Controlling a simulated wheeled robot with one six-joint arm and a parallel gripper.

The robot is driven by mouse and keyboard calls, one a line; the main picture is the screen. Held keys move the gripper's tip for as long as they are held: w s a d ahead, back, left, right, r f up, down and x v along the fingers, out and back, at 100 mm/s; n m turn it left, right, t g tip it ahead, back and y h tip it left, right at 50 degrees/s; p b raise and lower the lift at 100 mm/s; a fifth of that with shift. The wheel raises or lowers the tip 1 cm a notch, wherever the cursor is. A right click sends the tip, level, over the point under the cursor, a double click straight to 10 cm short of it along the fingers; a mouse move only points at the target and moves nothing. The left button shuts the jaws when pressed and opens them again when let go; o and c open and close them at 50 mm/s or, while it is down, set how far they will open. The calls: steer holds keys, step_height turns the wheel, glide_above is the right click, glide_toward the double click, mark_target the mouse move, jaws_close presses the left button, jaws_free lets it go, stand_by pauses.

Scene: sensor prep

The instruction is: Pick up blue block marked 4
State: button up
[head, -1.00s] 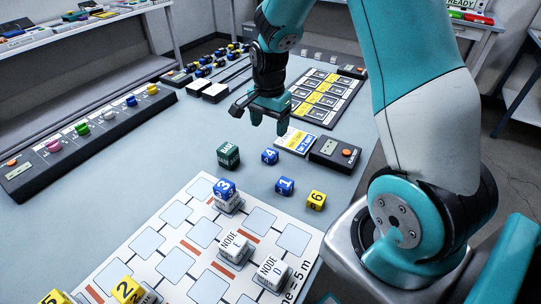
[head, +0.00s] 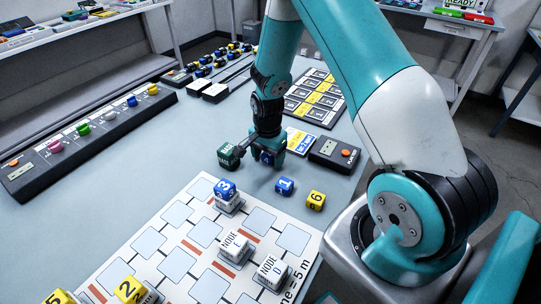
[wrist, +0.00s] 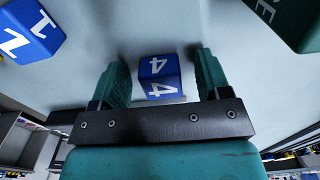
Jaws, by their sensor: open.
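The blue block marked 4 (wrist: 158,68) sits on the table between the two open fingers of my gripper (wrist: 160,82) in the wrist view. A gap shows on each side of the block, so neither finger appears to touch it. In the head view my gripper (head: 266,158) is low over the table, and the blue block (head: 267,157) is partly hidden by the fingers.
A green block (head: 228,156) stands close left of my gripper. A blue block marked 1 (head: 285,186) and a yellow block marked 6 (head: 316,200) stand nearer. A white grid board (head: 205,258) fills the front.

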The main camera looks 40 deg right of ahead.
steer(key=shift+c, duration=0.4)
steer(key=c, duration=0.9)
